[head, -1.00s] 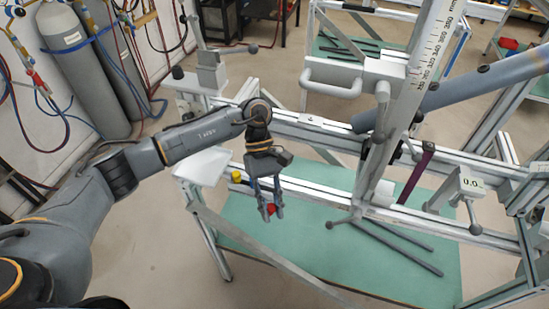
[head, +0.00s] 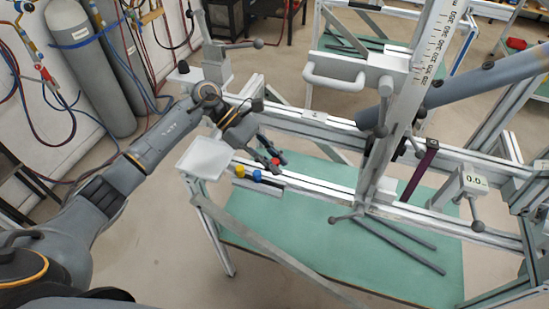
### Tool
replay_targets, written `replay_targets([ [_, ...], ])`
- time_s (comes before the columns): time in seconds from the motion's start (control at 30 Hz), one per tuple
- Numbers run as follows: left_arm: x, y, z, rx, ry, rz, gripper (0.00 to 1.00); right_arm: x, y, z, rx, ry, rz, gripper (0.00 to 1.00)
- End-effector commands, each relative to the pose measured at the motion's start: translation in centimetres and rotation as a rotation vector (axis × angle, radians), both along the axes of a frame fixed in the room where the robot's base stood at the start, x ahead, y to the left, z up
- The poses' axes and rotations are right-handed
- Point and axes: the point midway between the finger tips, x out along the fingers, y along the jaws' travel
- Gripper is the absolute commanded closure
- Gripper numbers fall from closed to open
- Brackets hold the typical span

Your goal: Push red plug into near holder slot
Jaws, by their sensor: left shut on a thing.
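My left gripper (head: 270,157) is shut on the red plug (head: 275,162), a small red piece at its fingertips. The gripper points down and to the right, above the frame's near rail. The holder (head: 262,185) is a grey strip on that rail, just below the gripper. A yellow plug (head: 239,171) and a blue plug (head: 257,175) stand at the holder, left of the red plug. The red plug appears apart from the holder. The holder's slots are too small to make out. My right gripper is not in view.
A pale square tray (head: 205,158) sits at the frame's left corner. A tall ruled column (head: 432,45) with clamp handles rises right of centre. The green board (head: 300,215) below is mostly clear.

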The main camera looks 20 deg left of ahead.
Motion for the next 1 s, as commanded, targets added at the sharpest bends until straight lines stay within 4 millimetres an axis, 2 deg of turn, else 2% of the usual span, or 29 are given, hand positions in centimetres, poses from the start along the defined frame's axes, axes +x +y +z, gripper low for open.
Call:
replay_targets([
  [0.7, 0.0, 0.0, -3.7, 0.0, 0.001, -0.001, 1.0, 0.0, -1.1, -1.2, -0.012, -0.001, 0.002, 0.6],
  [1.0, 0.0, 0.0, -4.3, 0.001, -0.001, -0.001, 1.0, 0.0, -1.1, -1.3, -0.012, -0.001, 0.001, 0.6],
])
